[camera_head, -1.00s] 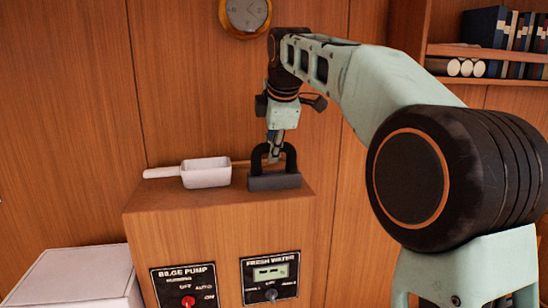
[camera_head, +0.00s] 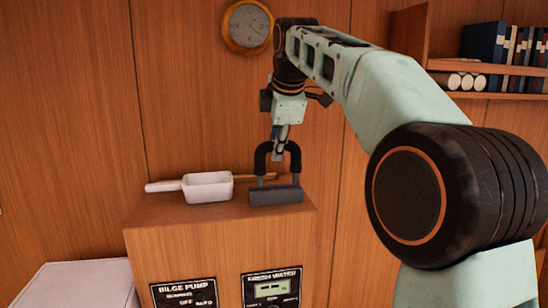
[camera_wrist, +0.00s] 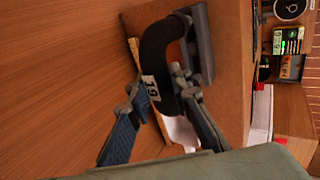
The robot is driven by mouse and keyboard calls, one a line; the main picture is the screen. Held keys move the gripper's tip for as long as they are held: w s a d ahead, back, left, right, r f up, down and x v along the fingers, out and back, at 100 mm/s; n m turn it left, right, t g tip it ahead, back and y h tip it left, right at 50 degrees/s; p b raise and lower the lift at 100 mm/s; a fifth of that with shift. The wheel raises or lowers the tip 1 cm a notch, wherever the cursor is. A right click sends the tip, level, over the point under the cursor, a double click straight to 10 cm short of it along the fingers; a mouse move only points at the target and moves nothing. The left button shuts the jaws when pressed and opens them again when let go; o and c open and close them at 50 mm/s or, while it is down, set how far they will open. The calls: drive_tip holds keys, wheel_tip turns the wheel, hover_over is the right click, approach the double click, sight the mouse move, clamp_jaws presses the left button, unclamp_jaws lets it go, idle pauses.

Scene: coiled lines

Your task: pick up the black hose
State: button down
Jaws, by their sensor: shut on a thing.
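The black hose (camera_head: 264,160) is a short thick arch above a grey block (camera_head: 275,195) on top of the wooden cabinet. Grey posts show between the hose's lower ends and the block. My gripper (camera_head: 279,152) comes down from above and is shut on the top of the arch. In the wrist view the hose (camera_wrist: 158,50) passes between the fingers of my gripper (camera_wrist: 160,92) and carries a white tag reading 19. The grey block (camera_wrist: 203,45) lies beyond it. The hose's exact contact with the posts cannot be told.
A white scoop (camera_head: 208,188) lies left of the block, and a thin brown stick (camera_head: 243,177) lies behind. The cabinet (camera_head: 222,235) bears control panels on its front. A wooden wall with a clock (camera_head: 247,25) stands close behind. A bookshelf (camera_head: 490,85) is at right.

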drive_tip(key=s+d+r+b, duration=0.1)
drive_tip(key=s+d+r, duration=0.7)
drive_tip(key=s, duration=0.2)
drive_tip(key=shift+s+r+b, duration=0.3)
drive_tip(key=shift+r, duration=0.1)
drive_tip(key=shift+f, duration=0.1)
